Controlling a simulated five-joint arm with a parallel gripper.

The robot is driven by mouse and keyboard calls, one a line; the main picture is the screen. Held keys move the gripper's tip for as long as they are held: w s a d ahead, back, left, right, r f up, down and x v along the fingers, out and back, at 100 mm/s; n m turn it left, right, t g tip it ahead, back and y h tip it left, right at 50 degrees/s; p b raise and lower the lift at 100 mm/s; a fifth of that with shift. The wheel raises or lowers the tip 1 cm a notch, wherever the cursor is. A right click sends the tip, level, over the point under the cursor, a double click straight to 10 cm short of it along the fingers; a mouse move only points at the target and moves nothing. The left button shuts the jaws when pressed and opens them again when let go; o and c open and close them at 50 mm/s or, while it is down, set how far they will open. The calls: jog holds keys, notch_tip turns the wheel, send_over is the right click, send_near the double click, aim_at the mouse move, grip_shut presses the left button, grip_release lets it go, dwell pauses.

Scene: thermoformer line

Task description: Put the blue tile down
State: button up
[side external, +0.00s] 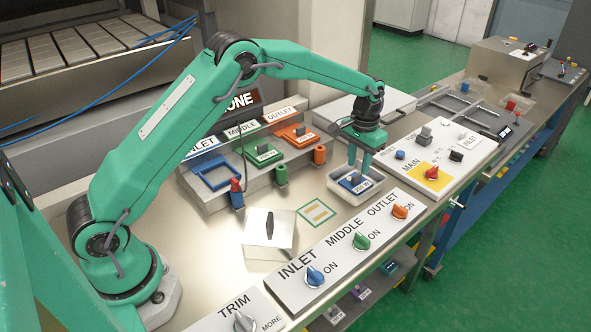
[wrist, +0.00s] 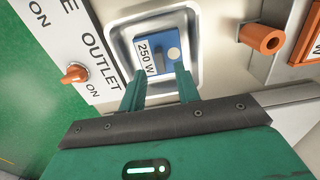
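The blue tile (side external: 355,184), with a white "250 W" label, lies in a white tray (side external: 376,186). My gripper (side external: 359,165) is over the tray, pointing down. In the wrist view its two fingers (wrist: 160,77) are spread, with a gap between each finger and the fin. Whether the fingertips touch the tile's top is hard to tell.
A rack holds an empty blue INLET frame (side external: 201,187), a green MIDDLE tile (side external: 262,154) and an orange OUTLET tile (side external: 300,136). A knob panel (side external: 330,258) lies in front of the tray. A switch panel (side external: 465,141) stands right. A green square outline (side external: 302,211) marks the bare table.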

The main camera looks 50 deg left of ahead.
aim_at(357, 176)
notch_tip(357, 176, up, 8)
dwell(0.4)
dwell(0.5)
jog(key=s+a+r+t, duration=0.3)
jog(key=s+r, duration=1.1)
jog(key=s, duration=0.2)
jog(key=s+f+t, duration=0.1)
jog(key=s+f, duration=0.1)
jog(key=s, duration=0.8)
jog(key=s+a+f+t, duration=0.1)
jog(key=s, duration=0.9)
jog(key=shift+a+f+t, duration=0.25)
jog(key=shift+f+t, duration=0.05)
jog(key=shift+f, duration=0.05)
